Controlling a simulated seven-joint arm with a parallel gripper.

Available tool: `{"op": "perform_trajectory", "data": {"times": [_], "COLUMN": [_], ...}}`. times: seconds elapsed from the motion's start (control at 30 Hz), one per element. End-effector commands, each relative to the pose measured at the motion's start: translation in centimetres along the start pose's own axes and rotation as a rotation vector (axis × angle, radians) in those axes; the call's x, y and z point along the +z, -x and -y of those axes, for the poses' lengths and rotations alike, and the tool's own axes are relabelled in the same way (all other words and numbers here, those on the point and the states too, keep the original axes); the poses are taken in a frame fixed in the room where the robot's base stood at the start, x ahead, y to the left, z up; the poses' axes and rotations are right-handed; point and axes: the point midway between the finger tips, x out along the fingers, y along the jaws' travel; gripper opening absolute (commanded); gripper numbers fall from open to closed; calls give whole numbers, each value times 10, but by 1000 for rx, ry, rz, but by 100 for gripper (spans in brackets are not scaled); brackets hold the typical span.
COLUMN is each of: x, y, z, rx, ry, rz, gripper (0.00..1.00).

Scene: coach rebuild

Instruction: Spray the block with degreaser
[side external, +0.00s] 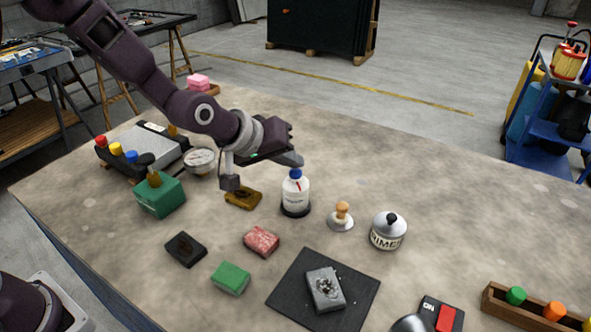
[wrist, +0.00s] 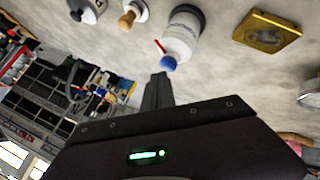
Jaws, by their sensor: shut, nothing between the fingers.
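A white spray bottle (side external: 296,195) with a blue cap, a red part and a dark base stands upright on the table. It also shows in the wrist view (wrist: 184,38). My gripper (side external: 294,160) is shut and empty, its fingertips close to the blue cap in the side view; I cannot tell whether they touch it. In the wrist view the shut fingers (wrist: 158,88) point toward the cap, with a small gap in the picture. A grey metal block (side external: 325,289) with dark stains lies on a black mat (side external: 290,297) near the front.
A wooden-handled stamp-like tool (side external: 341,216) and a silver PRIMER can (side external: 388,231) stand right of the bottle. A yellow-brown tin (side external: 243,198) is left of it. A pink sponge (side external: 262,241), green block (side external: 230,278) and dark pad (side external: 186,249) lie left of the mat.

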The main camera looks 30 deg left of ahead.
Motion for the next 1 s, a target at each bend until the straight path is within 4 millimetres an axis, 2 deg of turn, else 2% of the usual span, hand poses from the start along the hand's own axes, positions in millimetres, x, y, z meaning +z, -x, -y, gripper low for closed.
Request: {"op": "perform_trajectory", "data": {"times": [0.5,1.0], "x": [-29,-31], "y": [39,42], "z": [-29,-30], "rx": [1,0], "ry": [0,0], "rz": [-3,0], "gripper": [0,0]}}
